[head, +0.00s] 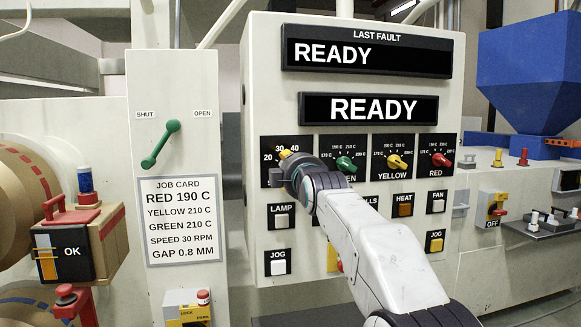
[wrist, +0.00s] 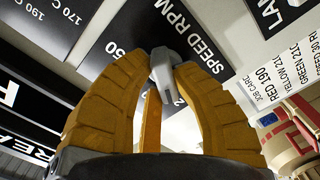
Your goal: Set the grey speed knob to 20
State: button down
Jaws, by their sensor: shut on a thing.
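The grey speed knob (wrist: 164,74) shows in the wrist view between my yellow fingertips, on the black plate marked SPEED RPM (wrist: 188,42). My gripper (wrist: 163,66) is shut on it. In the head view my gripper (head: 286,155) and wrist cover the knob, at the left end of the dial row. The marks 20, 30 and 40 show on the speed dial plate (head: 267,146) around my gripper; 50 shows in the wrist view. I cannot tell which mark the knob points to.
The green (head: 346,164), yellow (head: 396,162) and red (head: 441,160) knobs sit close to the right of my gripper. LAMP (head: 281,221) and JOG (head: 278,268) buttons lie below. Two displays above read READY. A job card (head: 181,221) at left lists SPEED 30 RPM.

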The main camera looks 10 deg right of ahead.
jog(key=shift+r, duration=0.15)
jog(key=c, duration=1)
grip_release()
jog(key=shift+s, duration=6)
